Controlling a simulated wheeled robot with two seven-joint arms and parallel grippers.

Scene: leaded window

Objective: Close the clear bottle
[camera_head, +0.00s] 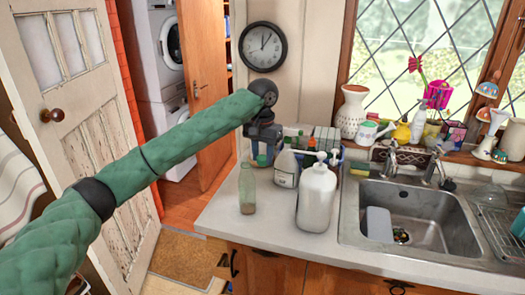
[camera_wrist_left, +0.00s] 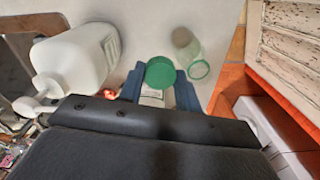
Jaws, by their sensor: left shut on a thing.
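The clear bottle (camera_head: 247,190) stands upright on the white counter, with a little brownish content at its bottom. In the left wrist view the clear bottle (camera_wrist_left: 186,46) shows its open, uncapped mouth. My left gripper (camera_head: 263,157) is just behind and to the right of the bottle in the head view, pointing down. In the left wrist view, my left gripper (camera_wrist_left: 160,92) is shut on a round green cap (camera_wrist_left: 160,72). The cap is beside the bottle's mouth, apart from it. My right gripper is not in view.
A large white pump bottle (camera_head: 316,195) stands right of the clear bottle, with a white-and-green bottle (camera_head: 286,165) behind. The sink (camera_head: 420,215) is at the right. The counter's front left (camera_head: 218,217) is clear.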

